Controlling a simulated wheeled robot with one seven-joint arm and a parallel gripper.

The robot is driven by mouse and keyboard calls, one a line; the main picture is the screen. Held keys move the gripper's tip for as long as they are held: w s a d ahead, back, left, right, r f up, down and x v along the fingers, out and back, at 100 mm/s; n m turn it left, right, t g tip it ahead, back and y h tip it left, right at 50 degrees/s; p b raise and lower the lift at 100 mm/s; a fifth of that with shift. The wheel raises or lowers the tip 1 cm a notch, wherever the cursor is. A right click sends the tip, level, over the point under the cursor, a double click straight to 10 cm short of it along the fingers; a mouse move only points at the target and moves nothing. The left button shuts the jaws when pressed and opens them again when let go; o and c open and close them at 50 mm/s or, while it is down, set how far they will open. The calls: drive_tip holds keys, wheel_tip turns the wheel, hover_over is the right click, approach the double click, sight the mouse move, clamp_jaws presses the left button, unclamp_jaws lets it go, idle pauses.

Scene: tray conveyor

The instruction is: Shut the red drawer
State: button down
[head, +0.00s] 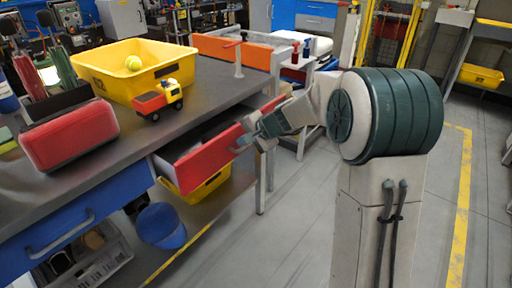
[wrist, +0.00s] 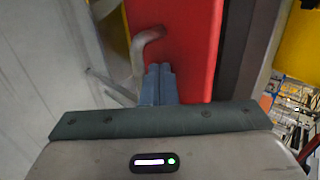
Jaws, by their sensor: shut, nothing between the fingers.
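The red drawer (head: 207,158) stands open under the right part of the workbench, its red front pulled out from the bench. My gripper (head: 247,143) is at the outer face of the red front, near its handle. In the wrist view the red drawer front (wrist: 190,45) fills the upper middle, with the metal handle (wrist: 141,52) just left of my fingers. My gripper (wrist: 159,72) is shut, with its fingers together and nothing between them. The fingertips are at or very near the red face; I cannot tell whether they touch.
The grey workbench (head: 205,95) carries a yellow bin (head: 120,88) with a ball, a toy truck (head: 158,100) and a red box (head: 70,137). A closed blue drawer (head: 85,220) is at the left. A yellow bin (head: 205,188) sits below the red drawer. Floor at the right is clear.

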drive_tip(key=w+a+p, duration=0.1)
drive_tip(key=w+a, duration=0.2)
drive_tip(key=a, duration=0.1)
drive_tip(key=w+a+p, duration=0.2)
drive_tip(key=w+a, duration=0.1)
drive_tip(key=w, duration=0.1)
drive_tip(key=shift+w+a+r+p, duration=0.1)
drive_tip(key=shift+w+a+p, duration=0.05)
drive_tip(key=shift+a+p, duration=0.2)
drive_tip(key=shift+w+a+r, duration=0.1)
drive_tip(key=shift+w+a, duration=0.05)
drive_tip(key=shift+a, duration=0.05)
drive_tip(key=shift+a+r, duration=0.1)
